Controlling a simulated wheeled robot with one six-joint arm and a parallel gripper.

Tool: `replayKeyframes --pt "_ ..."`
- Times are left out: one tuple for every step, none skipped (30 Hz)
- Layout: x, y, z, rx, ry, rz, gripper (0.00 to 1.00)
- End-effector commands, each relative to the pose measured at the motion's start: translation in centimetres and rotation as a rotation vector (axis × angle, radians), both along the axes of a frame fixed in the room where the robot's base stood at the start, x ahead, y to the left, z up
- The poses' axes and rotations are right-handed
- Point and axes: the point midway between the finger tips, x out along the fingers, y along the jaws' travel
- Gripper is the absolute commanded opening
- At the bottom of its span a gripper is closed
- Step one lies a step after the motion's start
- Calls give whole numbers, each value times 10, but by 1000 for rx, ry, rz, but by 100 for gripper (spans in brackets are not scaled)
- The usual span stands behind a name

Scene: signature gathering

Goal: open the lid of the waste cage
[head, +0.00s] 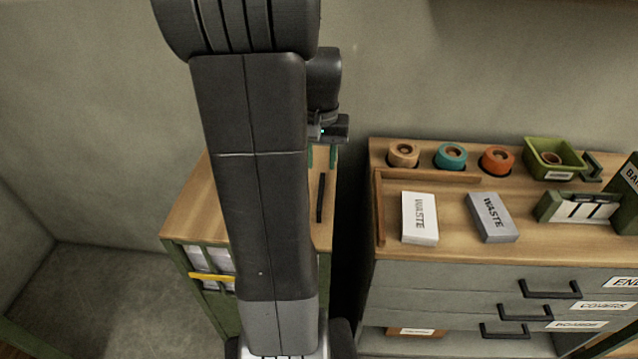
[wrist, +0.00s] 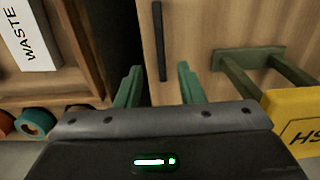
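The waste cage appears to be the green-framed cabinet with a wooden top, its lid (head: 190,205), left of the drawer unit. The lid lies flat and looks closed. A thin black bar handle (head: 321,197) is on its right part; it also shows in the wrist view (wrist: 159,40). My gripper (head: 322,157) is over the far part of the lid, its green fingers apart and empty. In the wrist view the fingertips (wrist: 159,70) stand either side of the handle's near end; I cannot tell whether they touch it. My arm hides much of the lid and cage front.
The drawer unit (head: 440,272) stands right across a narrow dark gap. On it are a white WASTE block (head: 420,217), a grey WASTE block (head: 492,216) and several rolls. A green bracket (wrist: 250,60) and yellow sign (wrist: 293,118) are right of my fingers. A wall stands behind.

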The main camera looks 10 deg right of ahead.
Motion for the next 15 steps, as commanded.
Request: replayKeyframes --pt "-1 0 -13 1 6 0 35" --pt "-1 0 -20 1 6 0 35" --pt "-1 0 -28 1 7 1 35" --pt "-1 0 -35 1 6 1 35" --pt "-1 0 -41 0 5 1 35" --pt "-1 0 -49 1 6 1 35" --pt "-1 0 -54 0 5 1 35" --pt "-1 0 -59 0 5 1 35" --pt "-1 0 -65 0 4 1 35" --pt "-1 0 -69 0 4 1 35" --pt "-1 0 -73 1 3 1 35" --pt "-1 0 -78 0 4 1 35" --pt "-1 0 -81 1 3 1 35" --pt "-1 0 -83 1 2 1 35" --pt "-1 0 -85 0 1 1 35"
